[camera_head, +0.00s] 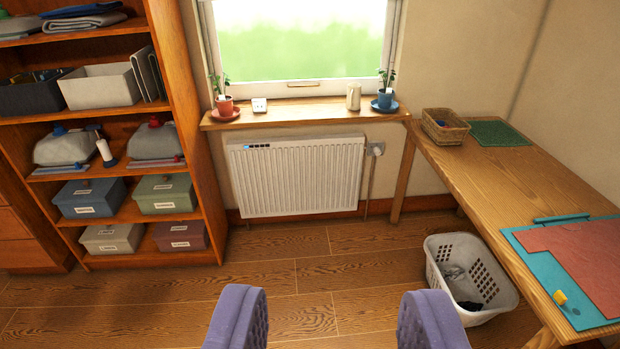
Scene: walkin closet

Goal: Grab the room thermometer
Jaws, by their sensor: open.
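A small white box with dark marks on its face (259,105) lies on the wooden windowsill (305,114), just right of the red potted plant. It looks like the room thermometer, but it is too small for me to read. My gripper (332,298) shows as two purple padded fingers at the bottom of the view. They are wide apart with only floor seen between them. The gripper is well short of the sill and apart from everything.
The sill also holds a red potted plant (225,105), a beige canister (353,96) and a blue potted plant (386,99). A white radiator (296,178) hangs below. Shelves (185,100) stand left; a desk (500,182) and laundry basket (440,262) right. Middle floor is clear.

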